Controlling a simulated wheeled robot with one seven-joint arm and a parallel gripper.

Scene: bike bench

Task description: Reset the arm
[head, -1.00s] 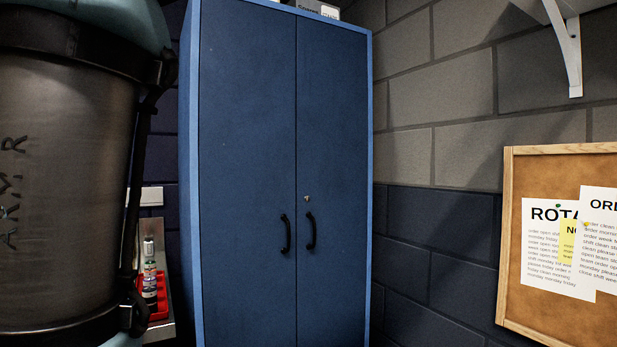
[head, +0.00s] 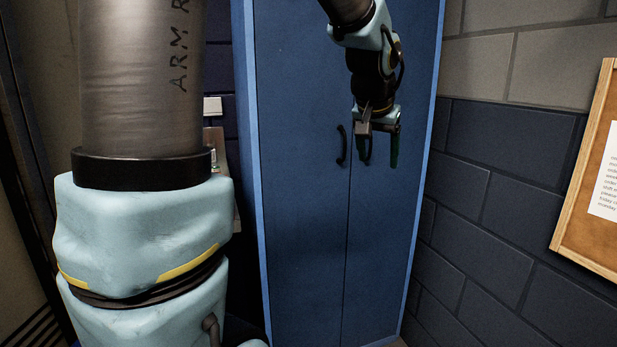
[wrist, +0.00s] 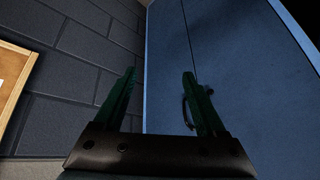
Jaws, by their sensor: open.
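My gripper (head: 379,150) hangs in front of the blue cabinet (head: 300,230) in the head view, fingers pointing down, close to the door handles. In the wrist view my gripper (wrist: 163,95) shows two green fingers spread apart with nothing between them. The cabinet (wrist: 230,60) fills the right side of that view, with its doors shut. A black door handle (head: 341,146) is clear to the left of my gripper; the other handle is partly hidden behind it. I cannot tell whether the gripper touches the door.
A brick wall (head: 500,190) stands right of the cabinet, with a wood-framed cork board (head: 580,225) on it. My large arm links fill the left of the head view and hide most of what stands there.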

